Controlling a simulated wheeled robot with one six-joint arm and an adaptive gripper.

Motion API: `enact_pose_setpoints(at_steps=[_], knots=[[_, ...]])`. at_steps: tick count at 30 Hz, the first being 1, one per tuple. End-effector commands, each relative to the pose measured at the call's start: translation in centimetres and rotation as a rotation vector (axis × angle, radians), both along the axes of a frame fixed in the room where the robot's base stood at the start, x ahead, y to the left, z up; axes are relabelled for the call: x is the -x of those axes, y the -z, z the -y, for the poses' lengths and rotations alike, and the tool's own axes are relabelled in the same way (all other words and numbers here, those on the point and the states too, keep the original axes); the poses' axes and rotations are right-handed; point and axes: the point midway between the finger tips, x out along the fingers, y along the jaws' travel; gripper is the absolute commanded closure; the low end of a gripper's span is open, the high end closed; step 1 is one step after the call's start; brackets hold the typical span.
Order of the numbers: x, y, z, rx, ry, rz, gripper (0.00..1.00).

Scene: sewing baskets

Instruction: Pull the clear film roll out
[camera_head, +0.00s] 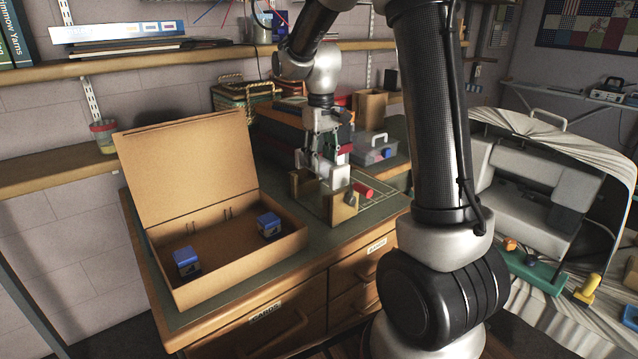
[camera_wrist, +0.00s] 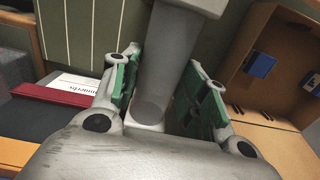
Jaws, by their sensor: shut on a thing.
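The clear film roll shows in the wrist view as a grey, see-through cylinder (camera_wrist: 165,65) between the green pads of my gripper (camera_wrist: 163,98). A wider pale grey part lies across its far end at the top of that view. In the head view my gripper (camera_head: 322,165) points down over a small wooden stand (camera_head: 343,208) on the desk, shut on a pale piece (camera_head: 338,178) that looks like the roll. From the head view I cannot tell whether the roll is still touching the stand; the fingers hide part of it.
An open cardboard box (camera_head: 228,285) with two blue small boxes inside stands left of the stand. A red-ended roll (camera_head: 363,190) lies by the stand's right side. A grey case (camera_head: 375,148) is behind. A covered sewing machine (camera_head: 530,180) stands at right.

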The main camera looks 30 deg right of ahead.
Motion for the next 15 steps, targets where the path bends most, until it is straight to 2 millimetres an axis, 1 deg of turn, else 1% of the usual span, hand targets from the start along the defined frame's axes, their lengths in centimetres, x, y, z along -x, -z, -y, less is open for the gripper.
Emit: enact_pose_setpoints(at_steps=[9, 15], knots=[[-0.1, -2.7, 0.0, 0.0, 0.0, 0.003, 0.95], [0.0, -3.8, 0.0, 0.0, 0.0, 0.001, 0.95]])
